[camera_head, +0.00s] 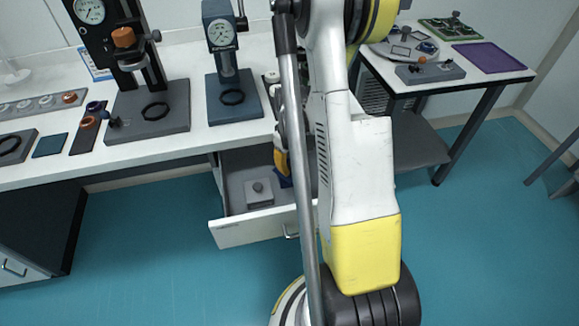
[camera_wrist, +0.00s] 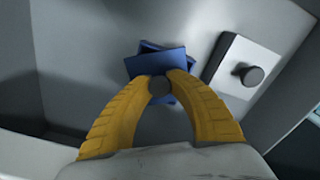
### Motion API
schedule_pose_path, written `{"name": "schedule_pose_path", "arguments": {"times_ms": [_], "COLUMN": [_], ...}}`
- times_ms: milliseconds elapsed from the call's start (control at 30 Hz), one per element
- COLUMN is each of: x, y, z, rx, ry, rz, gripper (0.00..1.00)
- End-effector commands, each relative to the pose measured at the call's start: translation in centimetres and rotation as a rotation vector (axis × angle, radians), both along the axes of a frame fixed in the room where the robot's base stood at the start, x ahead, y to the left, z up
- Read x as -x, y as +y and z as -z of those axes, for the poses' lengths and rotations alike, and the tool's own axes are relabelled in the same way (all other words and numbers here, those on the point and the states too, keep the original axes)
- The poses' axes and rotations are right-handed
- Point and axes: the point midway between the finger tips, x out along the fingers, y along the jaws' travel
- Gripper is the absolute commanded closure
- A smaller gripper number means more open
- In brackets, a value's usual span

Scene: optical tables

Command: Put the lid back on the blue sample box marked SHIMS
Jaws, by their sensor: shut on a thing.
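My gripper (camera_wrist: 160,84) is shut on the dark round knob of a blue lid (camera_wrist: 153,63) in the wrist view. The lid is over a second blue piece (camera_wrist: 151,46), which looks like the blue box and shows at the lid's far edge. The lid is turned relative to it. I cannot tell whether the lid touches the box or hangs just above it. No SHIMS marking is readable. In the head view, a bit of blue (camera_head: 284,181) shows inside the open drawer, mostly hidden by my arm.
A pale box with a dark knob (camera_wrist: 247,75) stands to the right of the blue lid, close by. The open drawer (camera_head: 240,232) has walls around both. The bench (camera_head: 190,148) with dial gauge stands overhangs the drawer's back.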

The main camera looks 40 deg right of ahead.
Motion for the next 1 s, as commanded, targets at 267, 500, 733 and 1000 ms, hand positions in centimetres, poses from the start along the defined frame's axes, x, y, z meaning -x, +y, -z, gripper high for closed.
{"name": "schedule_pose_path", "arguments": {"times_ms": [267, 500, 733, 1000], "x": [0.00, 0.01, 0.01, 0.01], "y": [0.00, 0.00, 0.01, 0.01], "z": [0.05, 0.04, 0.05, 0.05], "rx": [0.000, 0.000, 0.000, 0.000], "ry": [0.000, 0.000, 0.000, 0.000], "rz": [0.000, 0.000, 0.000, 0.000], "gripper": [1.00, 0.78, 0.55, 0.31]}}
